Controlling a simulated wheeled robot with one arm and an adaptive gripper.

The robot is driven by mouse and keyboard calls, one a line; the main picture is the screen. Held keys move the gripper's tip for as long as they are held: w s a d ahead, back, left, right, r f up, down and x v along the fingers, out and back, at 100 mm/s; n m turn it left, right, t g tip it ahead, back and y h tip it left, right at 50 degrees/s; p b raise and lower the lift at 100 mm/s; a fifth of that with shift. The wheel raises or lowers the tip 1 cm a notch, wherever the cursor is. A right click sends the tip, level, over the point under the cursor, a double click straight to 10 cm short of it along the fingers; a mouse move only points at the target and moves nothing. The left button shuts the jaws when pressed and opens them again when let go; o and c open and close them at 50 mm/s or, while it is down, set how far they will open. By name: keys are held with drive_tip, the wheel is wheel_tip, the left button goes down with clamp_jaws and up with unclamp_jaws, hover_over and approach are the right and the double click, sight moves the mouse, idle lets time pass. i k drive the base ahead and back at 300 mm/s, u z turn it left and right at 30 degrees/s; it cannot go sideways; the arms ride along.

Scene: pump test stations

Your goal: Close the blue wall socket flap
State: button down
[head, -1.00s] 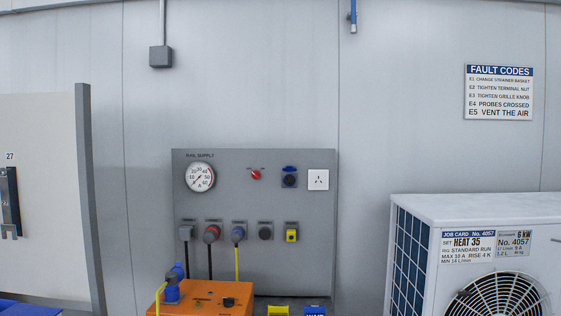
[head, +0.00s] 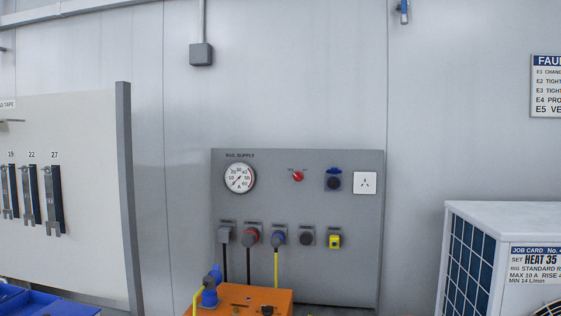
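The blue wall socket (head: 333,180) is on the upper right part of the grey rail supply panel (head: 300,207) in the head view. Its blue flap (head: 334,171) appears raised at the top, with the dark round socket face showing below it. A red switch knob is to its left and a white outlet to its right. My gripper is not in the head view.
An orange box (head: 245,300) with a blue plug (head: 210,290) stands below the panel. A white unit (head: 500,222) is at the right. A board with hanging wrenches (head: 52,200) and blue bins (head: 30,303) are at the left.

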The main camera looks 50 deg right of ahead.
sight(333, 170)
drive_tip(key=u, duration=0.15)
drive_tip(key=i, duration=0.65)
drive_tip(key=z, duration=0.8)
drive_tip(key=i, duration=0.55)
drive_tip(key=z, duration=0.6)
